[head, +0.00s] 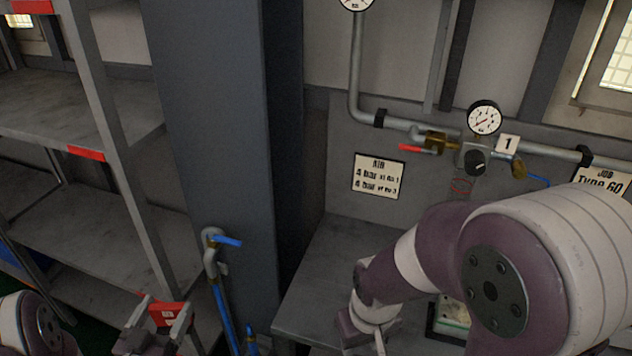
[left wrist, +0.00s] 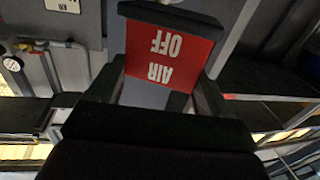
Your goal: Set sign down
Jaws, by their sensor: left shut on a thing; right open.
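A red sign (head: 167,313) is at the lower left of the head view, between the fingers of my left gripper (head: 162,318). In the left wrist view the sign (left wrist: 172,60) reads "AIR OFF", upside down in the picture, with a dark edge along its top. My left gripper is shut on it, and the sign is held in the air beside the shelf rack. My right gripper (head: 378,335) is open at the lower middle of the head view, over the grey bench; its fingers are partly hidden by my right arm.
A grey shelf rack (head: 75,98) with bare shelves stands at the left. A grey column (head: 222,150) and a blue-handled tap (head: 212,240) are beside it. A grey bench (head: 325,265) has clear room at its left. Pipes, a gauge (head: 484,118) and an air notice (head: 378,176) are on the wall.

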